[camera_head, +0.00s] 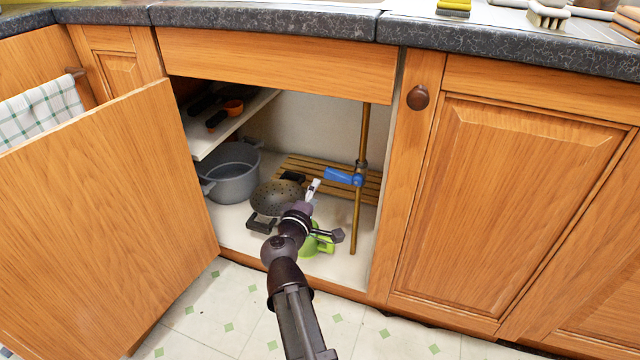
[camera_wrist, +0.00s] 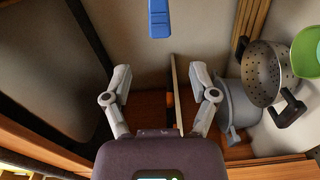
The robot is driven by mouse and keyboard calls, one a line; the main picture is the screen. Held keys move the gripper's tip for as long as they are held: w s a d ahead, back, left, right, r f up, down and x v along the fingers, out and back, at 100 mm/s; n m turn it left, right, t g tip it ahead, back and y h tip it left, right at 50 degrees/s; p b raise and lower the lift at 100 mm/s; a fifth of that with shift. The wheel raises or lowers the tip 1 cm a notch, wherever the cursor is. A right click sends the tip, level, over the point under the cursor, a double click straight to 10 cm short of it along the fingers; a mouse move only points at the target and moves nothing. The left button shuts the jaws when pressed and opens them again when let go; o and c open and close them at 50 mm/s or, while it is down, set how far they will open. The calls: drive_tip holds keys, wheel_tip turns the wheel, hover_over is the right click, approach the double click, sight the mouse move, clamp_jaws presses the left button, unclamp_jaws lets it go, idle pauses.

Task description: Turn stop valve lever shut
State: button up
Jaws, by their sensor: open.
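The stop valve's blue lever (camera_head: 345,177) sits on a vertical copper pipe (camera_head: 357,225) inside the open cabinet. It points left from the pipe, roughly across it. In the wrist view the lever (camera_wrist: 159,18) shows at the top edge, ahead of the fingers and roughly centred between them; the pipe is out of that view. My gripper (camera_head: 313,188) is inside the cabinet, just left of the lever's free end. In the wrist view my gripper (camera_wrist: 159,75) has its fingers spread with nothing between them, apart from the lever.
A shelf (camera_head: 230,125) with utensils is upper left. A slatted wooden rack (camera_head: 320,172) lies behind. The open door (camera_head: 110,220) bounds the left.

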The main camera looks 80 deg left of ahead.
drive_tip(key=v, duration=0.3)
drive_tip(key=shift+s, duration=0.1)
drive_tip(key=shift+r, duration=0.1)
drive_tip(key=c, duration=0.8)
drive_tip(key=shift+w+r+p, duration=0.2)
drive_tip(key=shift+p, duration=0.3)
clamp_jaws()
drive_tip(key=w+r+m+g+h+p, duration=0.2)
drive_tip(key=r+m+p, duration=0.4)
drive_tip(key=p, duration=0.7)
drive_tip(key=w+a+r+m+g+h+p, duration=0.1)
drive_tip(key=w+r+m+g+h+p, duration=0.2)
drive_tip(key=m+p, duration=0.8)
wheel_tip(320, 180, up, 5)
drive_tip(key=shift+a+f+m+h+p, duration=0.15)
drive_tip(key=shift+m+h+p, duration=0.15)
drive_tip(key=shift+h+p, duration=0.9)
